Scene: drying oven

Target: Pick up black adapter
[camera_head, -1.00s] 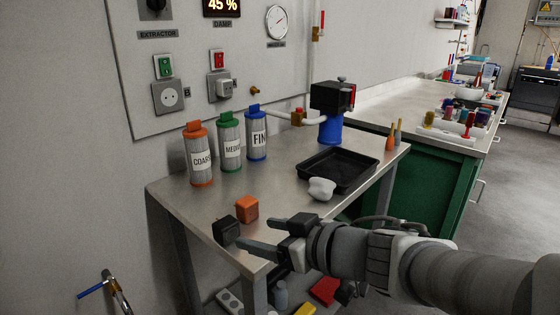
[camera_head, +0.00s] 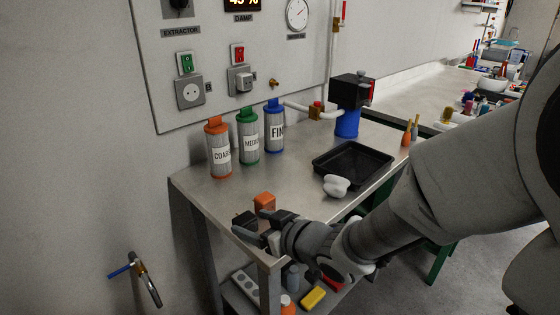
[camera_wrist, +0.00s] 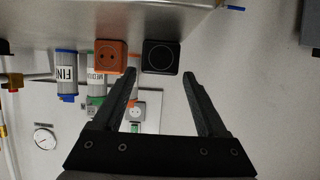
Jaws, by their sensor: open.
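The black adapter (camera_head: 243,219) is a small dark cube near the front left corner of the metal table. It is partly hidden by my gripper in the head view. In the wrist view the black adapter (camera_wrist: 160,57) shows a round socket face. My gripper (camera_head: 249,224) is open and empty at the table's front edge. In the wrist view my gripper (camera_wrist: 160,77) has its two fingertips apart, with the adapter in line with the gap and just beyond the tips. I cannot tell whether a finger touches it.
An orange adapter (camera_head: 264,201) sits close beside the black one; it also shows in the wrist view (camera_wrist: 109,57). Several filter cylinders (camera_head: 248,138) stand behind. A black tray (camera_head: 318,168) and a white lump (camera_head: 336,185) are to the right. The table (camera_head: 210,195) is bare left of the adapters.

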